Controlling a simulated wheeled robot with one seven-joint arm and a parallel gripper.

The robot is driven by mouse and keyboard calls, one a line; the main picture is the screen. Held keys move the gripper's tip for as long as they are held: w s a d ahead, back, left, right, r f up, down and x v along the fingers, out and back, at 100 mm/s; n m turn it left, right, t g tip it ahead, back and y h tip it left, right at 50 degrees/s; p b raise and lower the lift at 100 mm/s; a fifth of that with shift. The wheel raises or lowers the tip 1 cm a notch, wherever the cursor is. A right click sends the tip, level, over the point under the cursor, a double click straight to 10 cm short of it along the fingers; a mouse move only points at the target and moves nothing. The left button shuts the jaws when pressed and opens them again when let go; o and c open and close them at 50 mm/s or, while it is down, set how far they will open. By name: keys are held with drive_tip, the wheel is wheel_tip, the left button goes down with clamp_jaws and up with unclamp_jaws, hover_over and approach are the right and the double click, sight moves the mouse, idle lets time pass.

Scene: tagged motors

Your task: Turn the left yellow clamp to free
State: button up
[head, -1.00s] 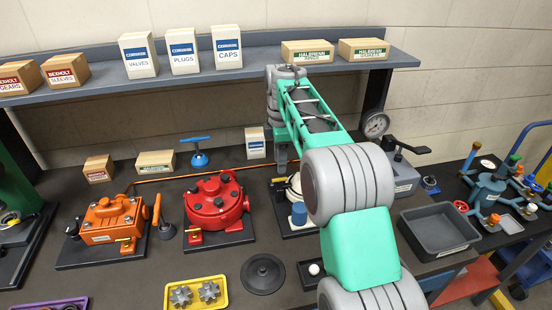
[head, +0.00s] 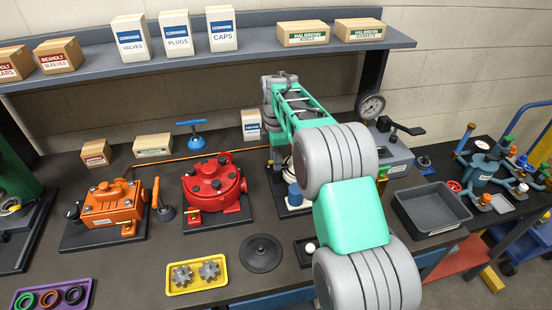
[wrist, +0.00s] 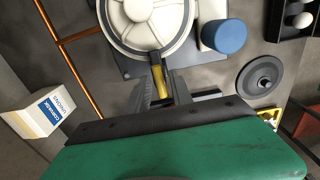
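The left yellow clamp (wrist: 158,80) shows in the wrist view as a short yellow bar at the near edge of a round white-lidded housing (wrist: 150,22). My gripper (wrist: 164,88) is open, with one finger on each side of the bar; a narrow gap seems to show, and I cannot tell whether either finger touches it. In the head view my own arm hides the clamp, my gripper and most of the white housing.
A blue cylinder (wrist: 222,36) stands close beside the housing. A dark disc (head: 262,253), a yellow tray with gears (head: 196,273), a red housing (head: 214,185) and an orange one (head: 113,205) stand left. A grey bin (head: 432,211) is right. A small box (wrist: 38,108) stands behind.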

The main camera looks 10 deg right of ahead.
clamp_jaws()
drive_tip(key=shift+m, duration=0.4)
drive_tip(key=m, duration=0.3)
drive_tip(key=shift+m, duration=0.3)
drive_tip(key=m, duration=0.3)
drive_tip(key=shift+m, duration=0.4)
drive_tip(key=m, duration=0.5)
drive_tip(key=shift+m, duration=2.4)
drive_tip(key=shift+o, duration=1.6)
unclamp_jaws()
